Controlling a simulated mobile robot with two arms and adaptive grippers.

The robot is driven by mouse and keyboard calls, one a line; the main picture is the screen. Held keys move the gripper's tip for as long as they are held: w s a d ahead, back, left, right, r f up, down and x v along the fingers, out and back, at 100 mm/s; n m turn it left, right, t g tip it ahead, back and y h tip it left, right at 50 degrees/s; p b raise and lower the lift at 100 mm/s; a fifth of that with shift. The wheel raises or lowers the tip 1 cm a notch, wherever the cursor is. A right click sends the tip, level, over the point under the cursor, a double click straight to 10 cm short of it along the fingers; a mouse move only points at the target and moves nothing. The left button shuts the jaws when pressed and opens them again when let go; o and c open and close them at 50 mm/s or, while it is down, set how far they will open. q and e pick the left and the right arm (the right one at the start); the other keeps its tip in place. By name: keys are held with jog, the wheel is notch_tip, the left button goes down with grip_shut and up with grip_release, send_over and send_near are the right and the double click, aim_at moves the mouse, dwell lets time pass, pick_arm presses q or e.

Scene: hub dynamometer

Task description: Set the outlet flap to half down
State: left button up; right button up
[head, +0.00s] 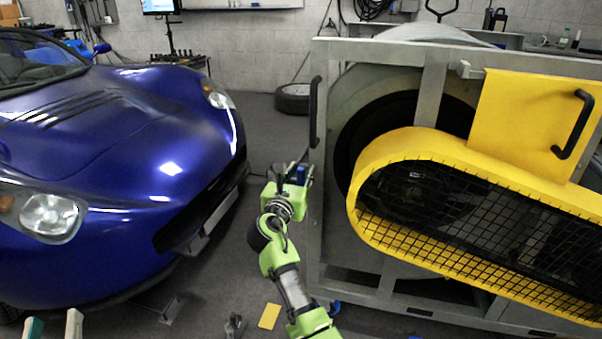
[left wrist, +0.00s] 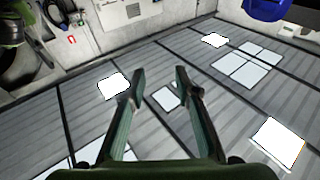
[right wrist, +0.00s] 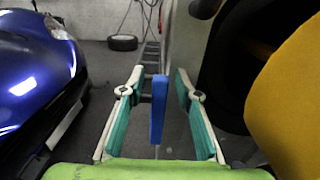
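A slim blue upright piece (right wrist: 158,110) stands between the fingers of my right gripper (right wrist: 159,82) in the right wrist view. The fingers are open, with a gap on each side of it. In the head view my right gripper (head: 291,175) is beside the left edge of the dynamometer frame (head: 315,215), and the blue piece partly shows at its tip. I cannot tell for sure that this piece belongs to the outlet flap; no flap plate is clearly visible. My left gripper (head: 53,325) is open and empty at the bottom left; its wrist view (left wrist: 160,82) looks at the ceiling.
A blue car (head: 110,170) fills the left side. A yellow belt guard (head: 400,150) with black mesh covers the dynamometer front. A black handle (head: 314,110) sticks out at the frame's left edge. A tyre (head: 292,98) lies behind; grey floor separates car and frame.

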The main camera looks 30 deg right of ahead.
jog(key=shift+c, duration=0.5)
grip_shut()
jog(key=shift+w+a+r+n+p, duration=0.15)
jog(key=shift+n+p, duration=0.25)
jog(key=shift+p, duration=0.65)
pick_arm(q)
jog(key=s+a+f+g+y+p, duration=0.1)
jog(key=s+a+f+g, duration=0.1)
jog(key=f+g, duration=0.45)
jog(key=s+a+f+g+y+p, duration=0.1)
jog(key=a+f+g+y, duration=0.15)
jog(key=f, duration=0.75)
jog(key=s+a+f+g+p, duration=0.2)
jog(key=s+f+g, duration=0.1)
jog(key=s, duration=0.4)
jog(key=s+a+f+g+y+p, duration=0.1)
jog(key=s+a+f+g+p, duration=0.1)
jog(key=s, duration=0.5)
jog(key=f+g, duration=0.1)
jog(key=g, duration=0.1)
jog(key=shift+s+a+n+g, duration=0.15)
jog(key=shift+s+n+g, duration=0.2)
jog(key=shift+n+g, duration=0.05)
pick_arm(e)
jog(key=w+a+n, duration=0.1)
jog(key=w+a+f+n, duration=0.1)
jog(key=n, duration=0.1)
jog(key=shift+w, duration=0.15)
